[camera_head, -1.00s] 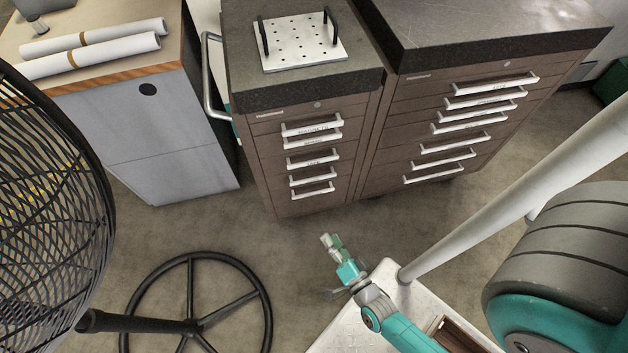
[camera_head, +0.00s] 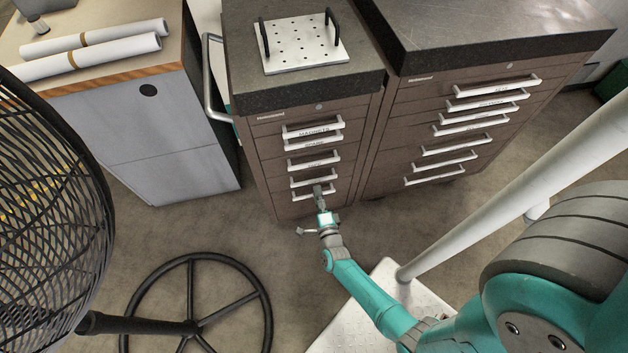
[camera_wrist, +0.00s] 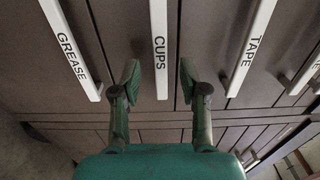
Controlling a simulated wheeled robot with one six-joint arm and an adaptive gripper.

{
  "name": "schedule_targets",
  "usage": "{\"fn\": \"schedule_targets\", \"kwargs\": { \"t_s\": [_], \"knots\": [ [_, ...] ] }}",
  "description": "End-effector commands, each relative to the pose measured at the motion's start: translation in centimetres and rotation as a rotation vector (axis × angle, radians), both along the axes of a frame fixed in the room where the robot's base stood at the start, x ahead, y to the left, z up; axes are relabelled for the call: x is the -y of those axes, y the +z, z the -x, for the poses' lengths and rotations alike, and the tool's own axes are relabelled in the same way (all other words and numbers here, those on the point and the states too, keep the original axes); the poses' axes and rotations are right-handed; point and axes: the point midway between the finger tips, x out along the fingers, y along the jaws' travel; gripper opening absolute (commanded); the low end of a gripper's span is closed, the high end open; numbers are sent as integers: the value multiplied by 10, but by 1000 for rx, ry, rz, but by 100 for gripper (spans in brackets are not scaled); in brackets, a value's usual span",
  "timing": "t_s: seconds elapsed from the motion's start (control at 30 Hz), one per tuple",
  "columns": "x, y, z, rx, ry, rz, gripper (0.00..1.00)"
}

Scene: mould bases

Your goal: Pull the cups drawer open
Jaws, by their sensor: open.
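The cups drawer's white handle (camera_wrist: 160,45), labelled CUPS, runs down the middle of the wrist view. Its drawer looks shut. My gripper (camera_wrist: 159,80) is open, with one green finger on each side of the handle's near end; the fingers look apart from it. In the head view my gripper (camera_head: 319,190) is at the lower handles of the narrow brown cabinet (camera_head: 262,165) and covers part of them. The labels there are too small to read surely.
The GREASE handle (camera_wrist: 72,50) lies left of the cups handle and the TAPE handle (camera_wrist: 250,48) right. A wider drawer cabinet (camera_head: 375,170) stands to the right. A black fan (camera_head: 50,200) stands at the left.

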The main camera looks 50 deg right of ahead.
Motion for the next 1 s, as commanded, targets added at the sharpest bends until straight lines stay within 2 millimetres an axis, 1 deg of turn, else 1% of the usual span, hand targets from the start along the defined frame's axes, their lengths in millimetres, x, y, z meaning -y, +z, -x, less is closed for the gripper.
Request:
{"fn": "schedule_targets", "kwargs": {
  "t_s": [0.03,0.13,0.33,0.5,0.77,0.8,0.87,0.9,0.93,0.97,1.0],
  "knots": [
    [7,1,-9,2,-3,0,44],
    [16,1,-23,1,-2,1,44],
    [29,0,-43,-1,-1,2,44],
    [34,0,-50,-1,0,1,44],
    [34,0,-50,-1,1,0,44],
    [34,0,-50,-1,1,0,39],
    [34,0,-50,-1,1,0,24],
    [34,0,-50,-1,1,0,14],
    [34,0,-50,-1,1,0,6],
    [34,0,-50,-1,1,0,0],
    [34,0,-50,-1,1,0,0]
  ]
}}
